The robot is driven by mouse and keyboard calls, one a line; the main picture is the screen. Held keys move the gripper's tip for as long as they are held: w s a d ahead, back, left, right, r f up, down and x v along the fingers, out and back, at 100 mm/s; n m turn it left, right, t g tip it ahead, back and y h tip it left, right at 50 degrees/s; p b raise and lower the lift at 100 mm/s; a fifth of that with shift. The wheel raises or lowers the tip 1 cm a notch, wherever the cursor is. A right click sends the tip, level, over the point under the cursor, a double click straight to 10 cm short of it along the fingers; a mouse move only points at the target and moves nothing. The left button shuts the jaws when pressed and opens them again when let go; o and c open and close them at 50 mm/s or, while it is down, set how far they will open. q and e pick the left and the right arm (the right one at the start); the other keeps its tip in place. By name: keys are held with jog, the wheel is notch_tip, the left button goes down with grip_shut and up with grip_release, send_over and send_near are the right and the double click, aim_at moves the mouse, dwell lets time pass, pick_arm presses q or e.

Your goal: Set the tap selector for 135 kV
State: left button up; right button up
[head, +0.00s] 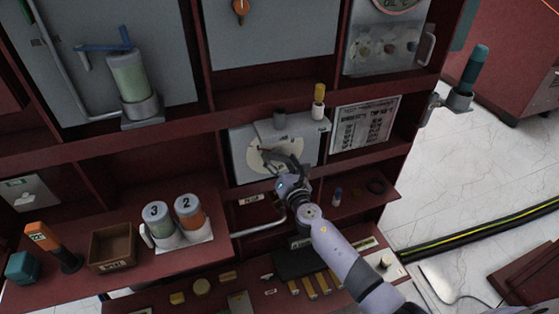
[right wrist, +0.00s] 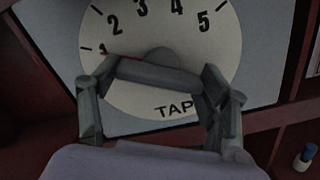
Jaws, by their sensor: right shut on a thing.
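The tap selector is a pale round dial (right wrist: 185,35) marked 1 to 5 with TAP below, and it also shows in the head view (head: 256,160). Its grey bar handle (right wrist: 158,74) crosses the dial's middle. A thin red pointer line at the bar's left end lies next to the 1. My right gripper (head: 281,164) is at the dial, its fingers at both ends of the bar, shut on it. Those fingers also show in the right wrist view (right wrist: 160,82). A printed table plate (head: 364,124) is right of the dial; its figures are too small to read. My left gripper is out of view.
A white bottle with a yellow top (head: 319,102) stands on the ledge above. Below left are two numbered canisters (head: 172,220), a brown box (head: 112,248) and an orange-handled tool (head: 41,236). A grey pipe (head: 260,230) runs under the dial panel.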

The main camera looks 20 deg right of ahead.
jog(key=shift+c, duration=0.6)
jog(key=shift+m, duration=0.3)
jog(key=m+b, duration=0.1)
jog(key=m, duration=0.1)
jog(key=shift+m, duration=0.4)
jog(key=m+b, duration=0.1)
jog(key=m, duration=0.4)
jog(key=shift+b, duration=0.35)
jog(key=m, duration=0.4)
jog(key=shift+r+m, duration=0.1)
jog(key=shift+m, duration=2.6)
